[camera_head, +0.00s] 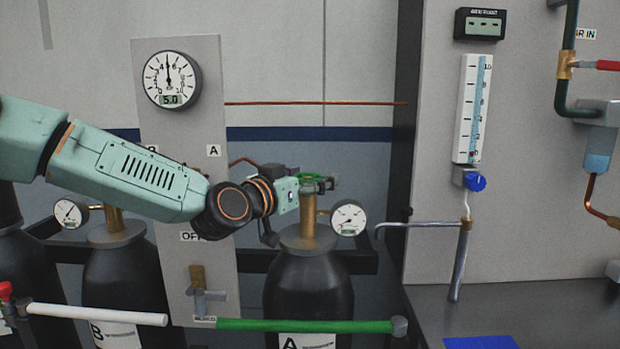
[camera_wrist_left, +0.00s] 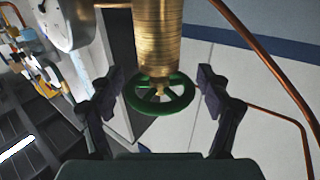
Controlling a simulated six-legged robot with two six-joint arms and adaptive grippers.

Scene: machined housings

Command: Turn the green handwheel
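The green handwheel (camera_head: 318,177) sits on top of the brass valve (camera_head: 309,219) of the black cylinder labelled A (camera_head: 308,280). My left gripper (camera_head: 312,185) is at the valve top, and its body hides part of the wheel in the head view. In the left wrist view the spoked green handwheel (camera_wrist_left: 160,95) lies between the two dark fingers of my left gripper (camera_wrist_left: 160,92). The fingers are apart, with a gap on each side of the wheel. The brass valve also shows in the left wrist view (camera_wrist_left: 160,35). My right gripper is not in view.
A small gauge (camera_head: 348,217) is beside the valve on the right, and a copper pipe (camera_wrist_left: 262,45) runs close by. A panel with a large gauge (camera_head: 172,80) reading 5.0 stands behind my arm. A green bar (camera_head: 305,326) crosses in front of cylinder A.

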